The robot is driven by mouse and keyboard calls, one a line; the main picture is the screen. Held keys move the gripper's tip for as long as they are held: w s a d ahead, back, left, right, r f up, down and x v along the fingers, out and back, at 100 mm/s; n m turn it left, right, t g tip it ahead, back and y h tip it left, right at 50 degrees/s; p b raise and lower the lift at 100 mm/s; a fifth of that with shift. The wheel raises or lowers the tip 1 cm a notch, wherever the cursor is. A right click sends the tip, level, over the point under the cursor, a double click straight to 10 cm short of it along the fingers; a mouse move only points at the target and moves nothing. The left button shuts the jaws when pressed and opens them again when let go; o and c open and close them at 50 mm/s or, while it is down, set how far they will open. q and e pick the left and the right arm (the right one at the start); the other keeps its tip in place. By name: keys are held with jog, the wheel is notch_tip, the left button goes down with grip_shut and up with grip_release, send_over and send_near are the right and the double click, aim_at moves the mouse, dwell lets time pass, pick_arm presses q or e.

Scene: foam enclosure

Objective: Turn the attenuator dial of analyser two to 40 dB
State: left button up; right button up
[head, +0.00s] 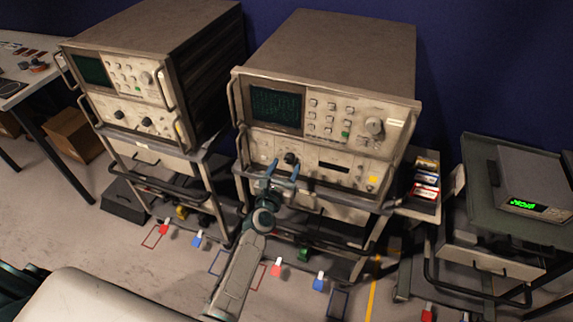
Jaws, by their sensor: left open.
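Two analysers on carts show in the head view. The middle analyser (330,62) has a dark screen (275,106), several buttons, a large grey knob (375,126) and a black dial (290,158) on its lower panel. The left analyser (150,35) has a similar front with two black dials (147,122). I cannot read which one is number two, nor any dB marks. My left gripper (283,168) is open, its blue fingers pointing at the middle analyser's lower panel, just below and in front of the black dial. Contact with the dial cannot be told. My right gripper is not in view.
Handles (238,103) stick out from the analyser fronts. A cart on the right (500,220) carries a grey instrument with a green display (524,205). A table (38,75) stands at far left, with a cardboard box (72,135) nearby. Red and blue tags lie on the floor.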

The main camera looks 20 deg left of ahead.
pick_arm(q)
jog(key=shift+w+f, duration=0.1)
jog(key=shift+w, duration=0.8)
jog(key=shift+c, duration=0.4)
jog(key=c, duration=0.7)
jog(key=shift+c, duration=1)
